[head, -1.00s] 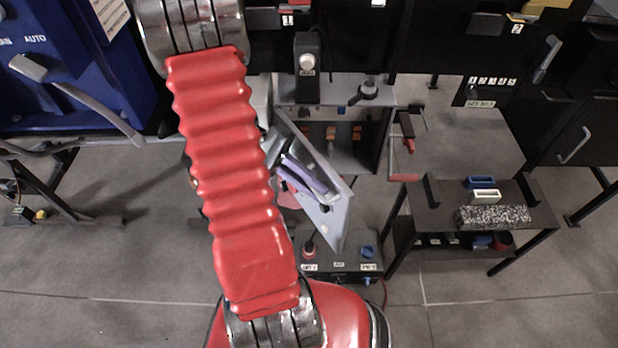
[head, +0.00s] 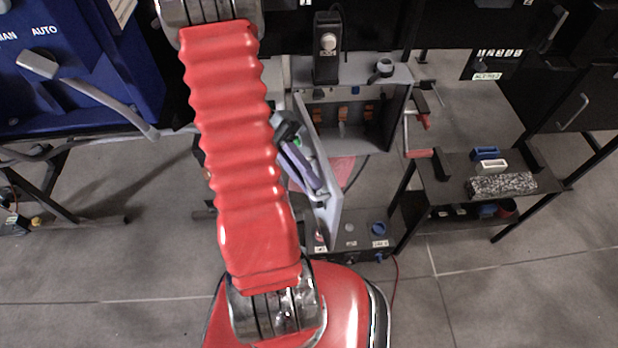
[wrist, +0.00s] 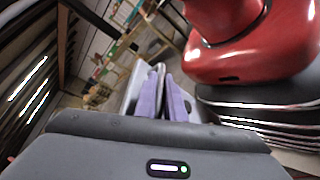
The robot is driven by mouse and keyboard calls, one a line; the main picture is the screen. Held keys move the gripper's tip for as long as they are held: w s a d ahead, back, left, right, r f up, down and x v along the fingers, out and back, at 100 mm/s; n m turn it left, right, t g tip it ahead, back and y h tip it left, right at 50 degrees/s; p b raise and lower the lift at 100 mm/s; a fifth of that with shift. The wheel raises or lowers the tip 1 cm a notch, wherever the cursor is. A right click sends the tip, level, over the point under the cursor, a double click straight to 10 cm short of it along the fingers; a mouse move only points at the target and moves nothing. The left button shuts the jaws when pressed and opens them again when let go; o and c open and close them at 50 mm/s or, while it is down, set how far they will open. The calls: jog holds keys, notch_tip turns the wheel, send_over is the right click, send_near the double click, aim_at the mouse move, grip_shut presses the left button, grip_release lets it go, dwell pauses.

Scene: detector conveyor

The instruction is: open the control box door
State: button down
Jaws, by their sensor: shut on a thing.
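The grey control box (head: 401,110) stands open behind my arm in the head view. Orange switches (head: 343,113) show inside it. Its grey door (head: 335,215) stands swung out toward me, seen nearly edge-on. My gripper (head: 316,187), with lavender fingers, is at the door's near side, partly hidden by my red arm. In the wrist view the fingers (wrist: 163,85) are closed together at the grey door (wrist: 135,88). They are shut on a part of the door, probably its handle; the exact grip is hard to see.
A blue machine (head: 90,60) with a grey lever stands at left. A black side table (head: 450,180) with small blocks is at right. A crank with a red handle (head: 420,153) sticks out beside the box. A low dark box with knobs (head: 350,240) lies below the door.

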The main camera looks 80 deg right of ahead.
jog(key=shift+w+f, duration=0.1)
jog(key=c, duration=2.2)
grip_release()
jog(key=shift+o, duration=0.4)
jog(key=shift+r, duration=5)
jog(key=shift+c, duration=0.4)
